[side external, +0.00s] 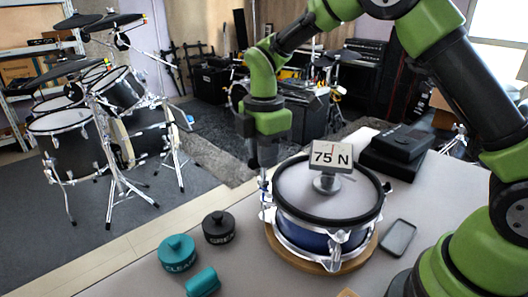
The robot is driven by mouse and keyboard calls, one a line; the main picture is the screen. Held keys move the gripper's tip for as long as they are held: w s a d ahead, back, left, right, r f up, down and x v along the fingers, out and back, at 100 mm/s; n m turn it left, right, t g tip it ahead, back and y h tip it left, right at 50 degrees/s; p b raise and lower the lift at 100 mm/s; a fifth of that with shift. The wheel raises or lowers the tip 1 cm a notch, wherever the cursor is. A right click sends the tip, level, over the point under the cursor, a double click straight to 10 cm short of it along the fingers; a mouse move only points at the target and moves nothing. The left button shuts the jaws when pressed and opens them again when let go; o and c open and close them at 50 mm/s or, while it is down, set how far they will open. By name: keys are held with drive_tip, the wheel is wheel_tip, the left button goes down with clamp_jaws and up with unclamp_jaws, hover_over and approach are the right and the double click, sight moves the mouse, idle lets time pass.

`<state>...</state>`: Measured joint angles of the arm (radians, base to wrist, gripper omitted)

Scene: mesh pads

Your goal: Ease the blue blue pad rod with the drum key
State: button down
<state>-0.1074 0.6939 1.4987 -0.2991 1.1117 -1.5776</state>
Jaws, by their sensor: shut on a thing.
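The mesh pad drum has a blue shell (305,236), a black hoop and a pale mesh head (300,190). It sits on a round wooden base (282,254) on the table. My gripper (265,165) points down at the left edge of the hoop. It is shut on a small silver piece, the drum key (265,184), above a tension rod at the rim. The key's lower end and its seat on the rod are too small to tell. Other silver rods and lugs show around the hoop, one at the front (335,254).
A gauge reading 75 N (331,156) stands on the mesh head, close right of my gripper. Teal (177,253) and black (218,227) lidded pots and a teal cylinder (202,282) are front left. A grey tray (398,237) lies right; black cases (398,150) stand behind.

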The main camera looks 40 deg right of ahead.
drive_tip(key=n, duration=0.5)
drive_tip(key=shift+a, duration=0.1)
drive_tip(key=n, duration=0.3)
drive_tip(key=shift+m, duration=0.7)
drive_tip(key=shift+r, duration=1.55)
